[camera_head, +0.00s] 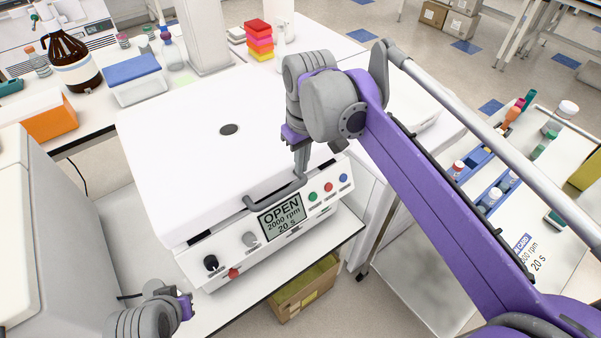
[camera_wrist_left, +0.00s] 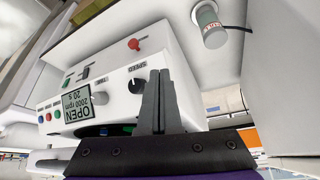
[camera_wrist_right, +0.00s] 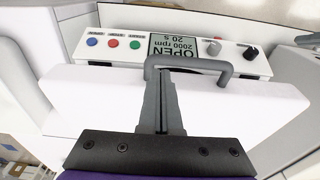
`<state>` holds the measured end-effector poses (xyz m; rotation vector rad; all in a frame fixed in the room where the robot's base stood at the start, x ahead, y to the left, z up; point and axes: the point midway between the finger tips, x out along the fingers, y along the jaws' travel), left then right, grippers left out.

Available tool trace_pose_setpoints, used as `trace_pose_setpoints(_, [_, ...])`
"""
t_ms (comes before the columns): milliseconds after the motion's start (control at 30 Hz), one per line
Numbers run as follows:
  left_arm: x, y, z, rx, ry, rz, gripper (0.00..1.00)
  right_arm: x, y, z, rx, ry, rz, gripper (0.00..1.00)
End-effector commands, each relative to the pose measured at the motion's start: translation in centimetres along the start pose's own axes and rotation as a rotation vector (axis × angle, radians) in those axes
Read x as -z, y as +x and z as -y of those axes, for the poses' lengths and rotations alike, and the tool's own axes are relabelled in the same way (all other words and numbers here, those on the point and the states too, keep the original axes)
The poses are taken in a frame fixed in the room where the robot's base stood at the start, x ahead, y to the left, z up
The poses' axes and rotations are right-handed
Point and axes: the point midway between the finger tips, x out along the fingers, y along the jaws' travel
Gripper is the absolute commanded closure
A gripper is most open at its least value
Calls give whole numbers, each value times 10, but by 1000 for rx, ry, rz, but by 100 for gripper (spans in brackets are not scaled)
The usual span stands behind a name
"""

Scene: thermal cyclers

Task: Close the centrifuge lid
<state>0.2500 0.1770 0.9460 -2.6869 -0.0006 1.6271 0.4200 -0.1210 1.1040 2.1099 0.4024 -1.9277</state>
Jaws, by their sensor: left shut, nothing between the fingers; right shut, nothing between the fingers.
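The white centrifuge lid (camera_head: 195,140) lies low over the centrifuge body (camera_head: 215,262) in the head view, with a thin dark gap along its front edge. The grey lid handle (camera_head: 272,195) sticks out at the front. The display (camera_head: 282,218) reads OPEN, 2000 rpm, 20 s. My right gripper (camera_head: 301,172) is shut and empty, its fingertips at the handle's right end; in the right wrist view its fingers (camera_wrist_right: 160,85) overlap the handle (camera_wrist_right: 190,65) above the lid (camera_wrist_right: 215,105). My left gripper (camera_wrist_left: 157,85) is shut and empty in front of the control panel.
Bottles, a blue-topped box (camera_head: 135,80) and stacked coloured racks (camera_head: 258,38) stand on the bench behind. A grey machine (camera_head: 60,220) stands at left. An open cardboard box (camera_head: 303,287) sits below the bench. A side table (camera_head: 440,255) with tube racks is at right.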

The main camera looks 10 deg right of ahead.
Motion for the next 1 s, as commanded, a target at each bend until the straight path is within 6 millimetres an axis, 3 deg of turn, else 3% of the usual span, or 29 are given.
trace_pose_setpoints(100, [-1,1,0,0,0,1,100,0,20,0,0,0,0,100])
trace_pose_setpoints(267, [-1,1,0,0,0,1,100,0,35,0,0,0,0,100])
trace_pose_setpoints(767, [-3,3,0,-1,0,3,100,-1,42,0,0,0,0,100])
trace_pose_setpoints(1000, [-25,25,0,-1,0,20,100,-11,86,1,2,1,5,100])
